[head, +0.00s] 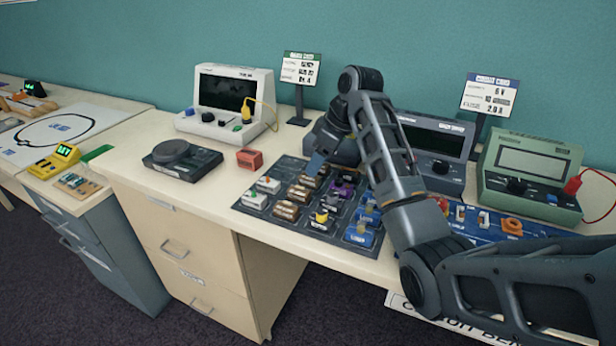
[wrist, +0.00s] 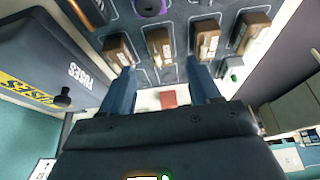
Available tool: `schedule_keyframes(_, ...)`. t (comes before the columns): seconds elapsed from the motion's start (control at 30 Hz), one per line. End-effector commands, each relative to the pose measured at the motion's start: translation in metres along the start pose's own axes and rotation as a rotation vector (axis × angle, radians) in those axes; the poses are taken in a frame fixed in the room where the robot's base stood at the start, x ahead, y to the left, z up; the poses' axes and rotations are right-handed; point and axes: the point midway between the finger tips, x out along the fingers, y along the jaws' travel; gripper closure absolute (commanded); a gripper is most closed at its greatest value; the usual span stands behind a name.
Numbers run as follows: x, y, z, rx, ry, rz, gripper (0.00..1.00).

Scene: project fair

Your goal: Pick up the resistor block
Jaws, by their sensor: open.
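Several brown blocks with pale labels, which look like the resistor blocks, stand in the dark sorting tray (head: 240,207); one brown block (head: 287,211) shows in the head view. I cannot tell which single one is named. In the wrist view a brown block (wrist: 160,45) lies just beyond and between my open fingertips, with other brown blocks (wrist: 205,42) to either side. My gripper (wrist: 162,72) is open and empty, with blue fingers. In the head view my gripper (head: 318,162) is over the tray's back edge, partly hidden by my arm.
A grey meter (head: 440,150) and a green meter (head: 528,165) stand behind and right of the tray. A red box (head: 250,159) and a black device (head: 182,160) sit to its left. A white meter (head: 234,95) and sign stands (head: 301,70) are at the back.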

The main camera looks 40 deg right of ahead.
Motion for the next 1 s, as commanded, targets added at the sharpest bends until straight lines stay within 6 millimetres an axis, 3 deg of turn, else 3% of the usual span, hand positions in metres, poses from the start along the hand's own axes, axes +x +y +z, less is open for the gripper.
schedule_keyframes(0.4,0.050,-0.002,0.002,0.000,-0.002,-0.001,0.38)
schedule_keyframes(0.67,0.053,-0.002,0.002,0.000,0.000,0.000,0.38)
schedule_keyframes(1.0,0.053,-0.002,0.002,0.000,0.000,0.000,0.69)
